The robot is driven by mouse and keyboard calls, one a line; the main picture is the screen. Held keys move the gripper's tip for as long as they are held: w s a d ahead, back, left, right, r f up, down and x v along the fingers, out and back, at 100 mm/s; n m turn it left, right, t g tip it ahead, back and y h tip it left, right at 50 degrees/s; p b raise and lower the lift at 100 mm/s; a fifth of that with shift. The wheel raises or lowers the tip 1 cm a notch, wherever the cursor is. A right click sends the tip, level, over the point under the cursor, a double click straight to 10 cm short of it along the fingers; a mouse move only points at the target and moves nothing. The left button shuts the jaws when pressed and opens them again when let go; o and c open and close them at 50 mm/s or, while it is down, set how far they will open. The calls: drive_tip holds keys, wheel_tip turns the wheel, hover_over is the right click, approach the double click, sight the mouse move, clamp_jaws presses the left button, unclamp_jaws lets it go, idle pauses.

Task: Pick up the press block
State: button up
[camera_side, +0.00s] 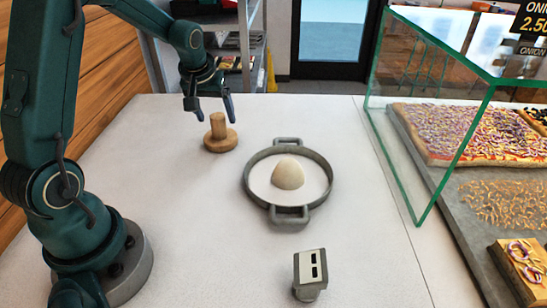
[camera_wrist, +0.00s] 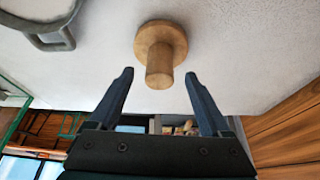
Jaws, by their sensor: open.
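The press block (camera_side: 220,143) is wooden, with a wide round base and an upright cylindrical handle. It stands upright on the white counter, left of the pan in the side view. It also shows in the wrist view, with its handle (camera_wrist: 159,68) pointing toward my gripper. My gripper (camera_side: 215,108) is just above and beside the block's handle in the side view. In the wrist view, my gripper (camera_wrist: 158,78) has its two dark fingers spread wide, with the handle's end near the gap between the tips. The fingers hold nothing.
A round two-handled pan (camera_side: 327,165) with a pale dough ball (camera_side: 287,174) sits right of the block. A small grey device (camera_side: 310,271) stands at the front. A glass case (camera_side: 430,190) with pizzas is at right. The white counter (camera_side: 170,220) is clear at front left.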

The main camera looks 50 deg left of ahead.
sight(219, 130)
drive_tip(key=shift+x, duration=1.95)
clamp_jaws()
